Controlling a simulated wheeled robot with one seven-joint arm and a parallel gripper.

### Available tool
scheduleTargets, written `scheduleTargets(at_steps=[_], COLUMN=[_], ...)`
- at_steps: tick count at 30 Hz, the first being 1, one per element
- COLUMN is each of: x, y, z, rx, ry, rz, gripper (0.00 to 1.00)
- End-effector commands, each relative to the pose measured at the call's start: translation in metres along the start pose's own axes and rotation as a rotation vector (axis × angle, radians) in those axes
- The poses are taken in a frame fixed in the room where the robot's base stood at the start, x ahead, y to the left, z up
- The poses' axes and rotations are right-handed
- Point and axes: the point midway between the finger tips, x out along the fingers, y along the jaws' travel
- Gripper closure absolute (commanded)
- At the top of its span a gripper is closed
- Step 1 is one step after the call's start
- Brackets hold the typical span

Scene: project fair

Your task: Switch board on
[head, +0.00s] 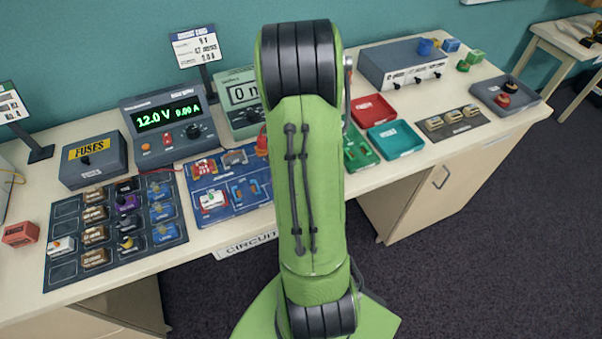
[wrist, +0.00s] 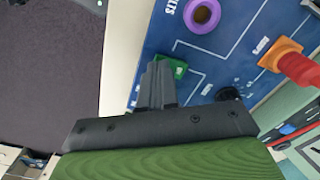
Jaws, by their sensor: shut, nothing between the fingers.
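The blue circuit board (head: 237,205) lies on the bench front, left of my arm, which hides its right part. In the wrist view a blue board with white lines (wrist: 225,62) fills the upper middle. It carries a purple ring (wrist: 202,14), an orange and red part (wrist: 287,60), a dark round knob (wrist: 228,94) and a green part (wrist: 178,68). My gripper (wrist: 160,68) is shut and empty, its fingertips over the board's edge beside the green part. I cannot tell whether they touch. The head view hides the gripper behind my arm. Which part is the switch is unclear.
A power supply (head: 170,120) reading 12.0 V and a meter (head: 243,97) stand behind the board. A dark parts tray (head: 70,207) and fuse box (head: 92,160) are at left. Red (head: 372,107) and teal (head: 396,139) trays lie right of my arm.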

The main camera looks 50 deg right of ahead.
Motion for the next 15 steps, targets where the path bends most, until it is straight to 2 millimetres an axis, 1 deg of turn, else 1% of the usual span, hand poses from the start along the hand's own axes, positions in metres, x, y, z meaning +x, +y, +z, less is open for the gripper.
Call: scheduleTargets(at_steps=[11, 15], x=[0.0065, 0.0033], y=[0.0, 0.0001], z=[0.0, 0.0001], rx=[0.0, 0.0], ry=[0.0, 0.0], rz=[0.0, 0.0], gripper=[1.0, 1.0])
